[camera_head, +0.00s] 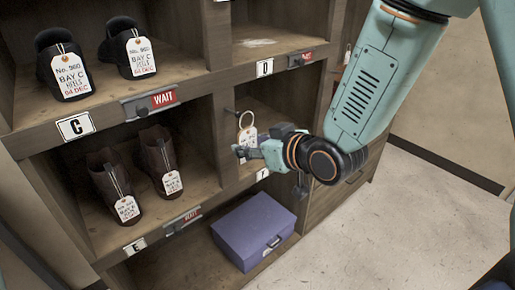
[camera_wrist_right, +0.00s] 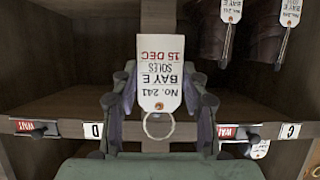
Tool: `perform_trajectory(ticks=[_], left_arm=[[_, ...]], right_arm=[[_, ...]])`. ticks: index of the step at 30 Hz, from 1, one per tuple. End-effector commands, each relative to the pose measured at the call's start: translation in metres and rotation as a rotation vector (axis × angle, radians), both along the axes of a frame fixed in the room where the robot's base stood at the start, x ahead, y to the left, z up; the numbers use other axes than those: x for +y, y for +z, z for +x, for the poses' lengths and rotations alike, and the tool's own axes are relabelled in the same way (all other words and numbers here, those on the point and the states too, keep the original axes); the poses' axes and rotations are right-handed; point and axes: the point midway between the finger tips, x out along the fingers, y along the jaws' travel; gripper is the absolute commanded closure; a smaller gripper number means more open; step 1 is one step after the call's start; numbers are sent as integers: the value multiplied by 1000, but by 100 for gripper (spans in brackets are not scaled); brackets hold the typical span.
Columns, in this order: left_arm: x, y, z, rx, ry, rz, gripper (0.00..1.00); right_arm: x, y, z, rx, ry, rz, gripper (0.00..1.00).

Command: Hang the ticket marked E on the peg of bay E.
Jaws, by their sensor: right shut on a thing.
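The ticket marked BAY E, No. 241, SOLES, 15 DEC (camera_wrist_right: 160,75) hangs upside down in the right wrist view, its ring (camera_wrist_right: 158,126) toward the bottom. My right gripper (camera_wrist_right: 160,108) is shut on it, a finger on each side. In the head view my right gripper (camera_head: 246,150) is in front of the lower right bay, with the ring (camera_head: 247,120) standing above it. Bay E, with its label (camera_head: 135,246), is the lower left bay; its peg (camera_head: 170,229) appears to be on the front rail beside the red WAIT sign. The ticket is clear of it. My left gripper is out of view.
Brown boots (camera_head: 160,155) with tags stand in bay E. Dark shoes (camera_head: 128,45) with tags stand in bay C above. A purple box (camera_head: 253,230) lies on the bottom shelf. A wooden divider (camera_head: 226,140) separates the lower bays. Open floor (camera_head: 430,200) lies to the right.

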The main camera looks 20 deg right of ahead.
Motion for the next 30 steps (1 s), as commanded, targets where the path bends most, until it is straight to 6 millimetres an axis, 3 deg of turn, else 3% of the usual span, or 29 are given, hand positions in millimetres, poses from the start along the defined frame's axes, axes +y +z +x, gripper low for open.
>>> perform_trajectory(ticks=[30], left_arm=[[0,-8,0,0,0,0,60]], right_arm=[[18,-4,49,0,1,0,72]])
